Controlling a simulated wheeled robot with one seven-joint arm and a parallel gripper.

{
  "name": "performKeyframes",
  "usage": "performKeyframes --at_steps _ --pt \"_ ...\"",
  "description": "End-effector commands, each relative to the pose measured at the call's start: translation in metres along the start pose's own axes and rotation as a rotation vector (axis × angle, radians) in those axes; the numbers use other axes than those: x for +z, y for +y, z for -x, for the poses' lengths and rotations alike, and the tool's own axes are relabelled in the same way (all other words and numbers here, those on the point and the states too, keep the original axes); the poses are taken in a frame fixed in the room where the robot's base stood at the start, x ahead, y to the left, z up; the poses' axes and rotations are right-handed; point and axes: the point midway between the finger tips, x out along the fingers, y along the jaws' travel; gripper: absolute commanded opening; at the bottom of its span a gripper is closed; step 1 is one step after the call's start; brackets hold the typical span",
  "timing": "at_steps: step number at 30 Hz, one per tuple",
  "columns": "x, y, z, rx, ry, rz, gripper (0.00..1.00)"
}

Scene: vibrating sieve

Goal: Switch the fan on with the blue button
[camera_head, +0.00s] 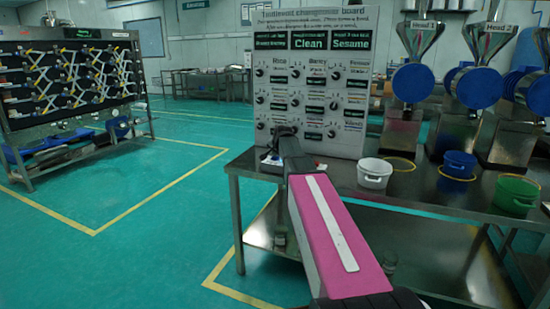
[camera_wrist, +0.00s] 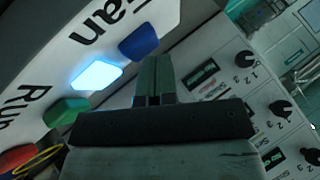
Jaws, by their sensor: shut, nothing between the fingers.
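In the wrist view a white control box with the words "Fan" and "Run" fills the upper left. Its blue button (camera_wrist: 138,43) is near the top, beside the "Fan" label. A pale blue-white piece (camera_wrist: 95,74) glows below and left of it. A green button (camera_wrist: 66,112) and a partly cut-off red button (camera_wrist: 17,158) follow. My gripper (camera_wrist: 153,62) is shut and empty, its tips just below and right of the blue button in the picture. I cannot tell whether they touch it. In the head view my arm reaches the control box (camera_head: 270,162) and hides most of it.
A large board (camera_head: 308,85) with several black knobs stands right behind my gripper. The steel table (camera_head: 345,180) also bears a white bucket (camera_head: 375,174), a blue bucket (camera_head: 458,164) and a green bucket (camera_head: 516,194). A rack (camera_head: 70,90) stands at left; floor between is clear.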

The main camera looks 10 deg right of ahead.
Motion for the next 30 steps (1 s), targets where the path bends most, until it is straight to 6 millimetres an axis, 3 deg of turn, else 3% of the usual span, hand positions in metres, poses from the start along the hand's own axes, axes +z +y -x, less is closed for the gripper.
performKeyframes --at_steps 30 --pt "-0.009 -0.009 0.013 0.001 -0.001 0.0 0.0"
